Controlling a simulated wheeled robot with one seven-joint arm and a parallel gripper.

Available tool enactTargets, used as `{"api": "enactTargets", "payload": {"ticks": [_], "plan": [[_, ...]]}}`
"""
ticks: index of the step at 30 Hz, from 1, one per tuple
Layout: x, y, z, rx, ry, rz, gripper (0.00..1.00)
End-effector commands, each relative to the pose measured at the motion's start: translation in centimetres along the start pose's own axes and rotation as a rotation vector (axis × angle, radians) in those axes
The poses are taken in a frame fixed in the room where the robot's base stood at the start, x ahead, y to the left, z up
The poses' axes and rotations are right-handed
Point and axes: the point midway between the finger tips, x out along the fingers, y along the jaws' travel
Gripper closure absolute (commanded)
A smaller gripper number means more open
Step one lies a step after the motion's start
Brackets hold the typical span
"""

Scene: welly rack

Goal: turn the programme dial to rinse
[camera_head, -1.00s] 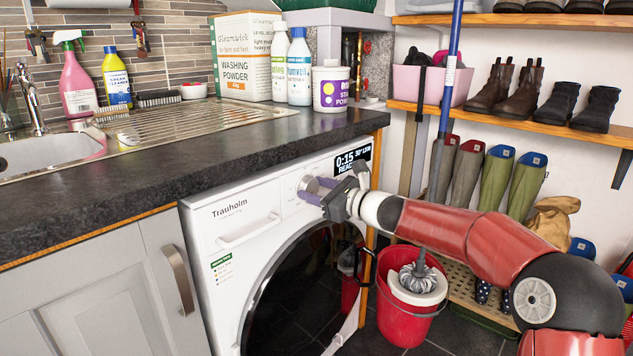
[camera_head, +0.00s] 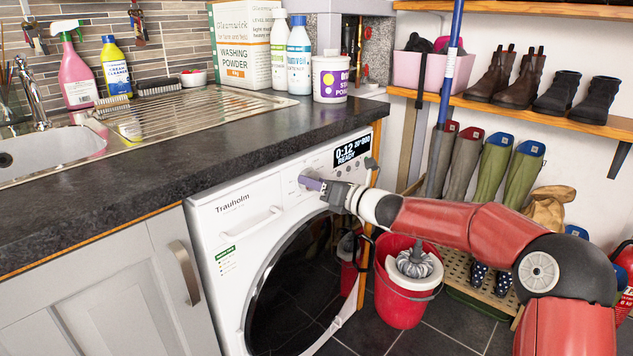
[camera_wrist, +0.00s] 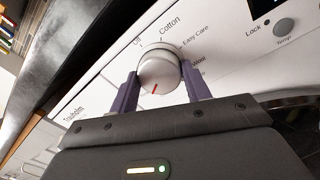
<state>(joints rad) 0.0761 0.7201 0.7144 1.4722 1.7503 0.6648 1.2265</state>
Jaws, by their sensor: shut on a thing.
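The white washing machine (camera_head: 211,232) stands under the dark worktop. In the wrist view its round programme dial (camera_wrist: 160,66) sits between my gripper's (camera_wrist: 161,82) two purple fingers, one on each side. The dial's red mark points towards the bottom of that picture, towards my gripper's body. Labels Off, Cotton, Easy Care and Wool show around the dial; the lower labels are hidden and I see no rinse label. The display (camera_head: 352,150) reads 0:12 and READY.
A red bucket (camera_head: 400,300) with a mop wringer stands on the floor beneath my forearm. Bottles and a washing powder box (camera_head: 240,45) stand on the worktop (camera_head: 150,185). Boots fill the rack at right.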

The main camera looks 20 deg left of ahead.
Motion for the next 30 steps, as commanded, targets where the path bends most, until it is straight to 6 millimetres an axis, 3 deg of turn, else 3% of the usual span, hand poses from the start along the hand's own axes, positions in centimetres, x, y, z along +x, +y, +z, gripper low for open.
{"api": "enactTargets", "payload": {"ticks": [15,16,20,30], "plan": [[-0.05,-0.15,-0.36,0.019,0.004,-0.002,0.75],[-0.04,-0.15,-0.36,0.019,0.004,-0.002,0.49],[-0.03,-0.11,-0.26,0.018,0.003,-0.001,0.32],[-0.38,-0.07,-0.09,0.016,0.000,-0.001,0.31]]}}
